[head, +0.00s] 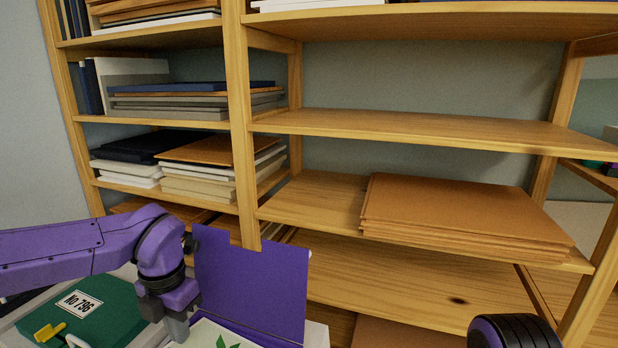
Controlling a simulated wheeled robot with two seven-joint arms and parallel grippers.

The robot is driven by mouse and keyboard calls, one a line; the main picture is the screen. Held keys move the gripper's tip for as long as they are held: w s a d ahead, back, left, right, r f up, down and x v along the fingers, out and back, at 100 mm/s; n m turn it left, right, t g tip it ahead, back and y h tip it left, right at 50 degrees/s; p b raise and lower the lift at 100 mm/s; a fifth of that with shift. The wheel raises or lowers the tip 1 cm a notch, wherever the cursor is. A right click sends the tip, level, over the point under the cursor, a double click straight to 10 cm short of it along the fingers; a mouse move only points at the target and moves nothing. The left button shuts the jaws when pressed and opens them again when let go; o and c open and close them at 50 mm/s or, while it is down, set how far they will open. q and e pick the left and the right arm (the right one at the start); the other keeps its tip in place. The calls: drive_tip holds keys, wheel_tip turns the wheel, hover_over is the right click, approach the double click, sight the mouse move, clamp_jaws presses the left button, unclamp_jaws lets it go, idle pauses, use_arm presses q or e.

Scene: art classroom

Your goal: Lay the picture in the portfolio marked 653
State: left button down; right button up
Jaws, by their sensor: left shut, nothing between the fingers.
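A purple portfolio (252,284) stands open at the bottom centre, its cover raised against the shelves. No number shows on it. A white picture with a green leaf design (208,335) lies low in front of the raised cover, seemingly on the purple lower half; the frame edge cuts it off. My left gripper (178,328) points down at the picture's left edge, shut and empty. I cannot tell whether it touches the sheet. A closed green portfolio labelled No 796 (82,303) with a yellow clasp lies to the left. No label reading 653 is visible. My right gripper is out of view.
A wooden shelf unit (240,120) stands behind. Stacked boards and folders fill its left bays. A pile of brown boards (455,212) lies on a right shelf; the shelf above it (420,128) is bare. Part of my right arm shows at the bottom right.

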use_arm(q)
drive_tip(key=shift+f+b, duration=0.5)
drive_tip(key=shift+f, duration=0.3)
drive_tip(key=shift+s+d, duration=0.1)
idle(0.8)
wheel_tip(320, 180, up, 7)
drive_tip(key=p, duration=0.7)
